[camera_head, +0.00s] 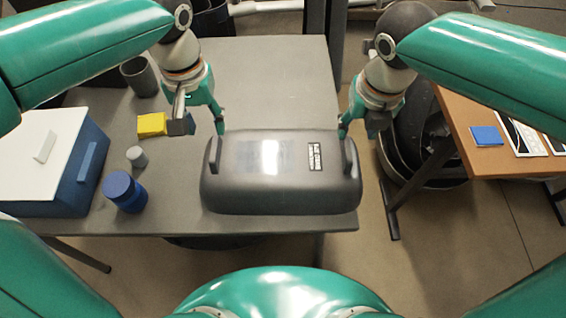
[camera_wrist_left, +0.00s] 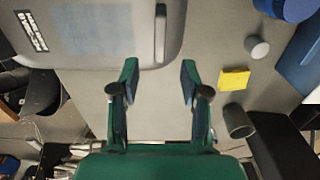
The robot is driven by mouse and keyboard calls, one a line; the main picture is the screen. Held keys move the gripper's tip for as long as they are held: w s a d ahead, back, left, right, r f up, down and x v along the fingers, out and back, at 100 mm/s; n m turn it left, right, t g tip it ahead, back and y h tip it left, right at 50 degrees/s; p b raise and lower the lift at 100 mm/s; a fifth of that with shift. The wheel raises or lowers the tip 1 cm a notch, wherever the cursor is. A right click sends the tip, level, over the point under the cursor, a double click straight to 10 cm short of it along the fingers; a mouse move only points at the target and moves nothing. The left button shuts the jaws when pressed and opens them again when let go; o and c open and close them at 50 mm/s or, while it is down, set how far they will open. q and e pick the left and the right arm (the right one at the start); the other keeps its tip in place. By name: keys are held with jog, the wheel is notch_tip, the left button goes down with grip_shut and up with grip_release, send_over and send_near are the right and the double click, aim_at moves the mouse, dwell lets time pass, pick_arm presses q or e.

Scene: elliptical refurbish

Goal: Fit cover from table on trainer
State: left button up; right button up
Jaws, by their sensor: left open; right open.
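The dark grey cover (camera_head: 265,185) lies on the grey table near its front right edge. It has a raised handle at its left end (camera_head: 215,150) and another at its right end (camera_head: 350,155). My left gripper (camera_head: 204,124) is open just behind the left handle. In the left wrist view the handle (camera_wrist_left: 160,34) lies ahead of the gap between the open fingers (camera_wrist_left: 159,66), apart from them. My right gripper (camera_head: 357,126) is open at the far side of the right handle; whether it touches is unclear. The trainer is not clearly recognisable.
On the table (camera_head: 280,80) stand a blue box with white lid (camera_head: 40,150), blue jar (camera_head: 124,192), grey cylinder (camera_head: 137,157), yellow block (camera_head: 151,124) and dark cup (camera_head: 140,77). A wooden table (camera_head: 490,115) is at right. Behind the cover the grey table is clear.

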aim_at(214, 148)
pick_arm(q)
notch_tip(214, 148, down, 10)
jog(key=shift+r, duration=0.15)
pick_arm(e)
jog(key=f, duration=0.3)
jog(key=w+f, duration=0.1)
jog(key=f, duration=0.5)
jog(key=shift+w+f, duration=0.2)
jog(key=shift+f, duration=0.1)
pick_arm(q)
grip_shut()
pick_arm(e)
grip_shut()
